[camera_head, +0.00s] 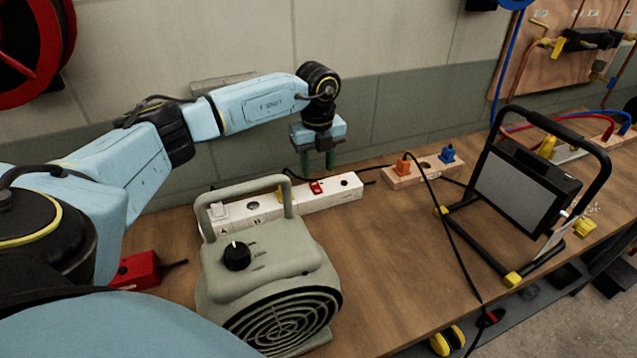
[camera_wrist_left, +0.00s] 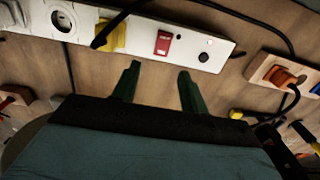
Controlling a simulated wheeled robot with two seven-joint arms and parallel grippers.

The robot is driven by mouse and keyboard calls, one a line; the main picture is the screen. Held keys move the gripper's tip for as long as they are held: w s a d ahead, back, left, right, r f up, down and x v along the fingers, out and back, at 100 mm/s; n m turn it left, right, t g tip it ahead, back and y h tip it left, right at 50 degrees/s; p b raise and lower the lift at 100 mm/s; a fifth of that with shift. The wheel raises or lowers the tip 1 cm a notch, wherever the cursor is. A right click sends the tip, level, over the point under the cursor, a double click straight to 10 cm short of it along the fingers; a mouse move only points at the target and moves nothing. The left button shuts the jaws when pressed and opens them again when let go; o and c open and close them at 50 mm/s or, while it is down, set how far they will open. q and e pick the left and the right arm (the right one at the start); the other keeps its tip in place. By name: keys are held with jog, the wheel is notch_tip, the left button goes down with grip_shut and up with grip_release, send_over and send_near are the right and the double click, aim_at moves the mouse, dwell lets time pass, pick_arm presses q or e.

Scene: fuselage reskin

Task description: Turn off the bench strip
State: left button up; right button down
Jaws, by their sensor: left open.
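The bench strip (camera_head: 262,208) is a long white power strip lying on the workbench, behind the grey-green heater. Its red rocker switch (camera_head: 316,188) is near the right end and also shows in the left wrist view (camera_wrist_left: 163,43). A small light on the strip glows beside the switch in the left wrist view. A yellow plug (camera_wrist_left: 110,37) sits in the strip left of the switch. My left gripper (camera_head: 318,163) points down above the strip near the switch. Its two green fingers (camera_wrist_left: 156,84) are apart with nothing between them. My right gripper does not show.
The grey-green heater (camera_head: 270,262) stands in front of the strip. A wooden block with orange and blue plugs (camera_head: 424,172) lies right of it. A black-framed work lamp (camera_head: 520,195) stands further right, with a cable across the bench. A red box (camera_head: 136,270) is at left.

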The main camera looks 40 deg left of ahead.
aim_at(318, 191)
pick_arm(q)
notch_tip(318, 191, down, 6)
jog(key=shift+f, duration=0.1)
jog(key=shift+c, duration=0.3)
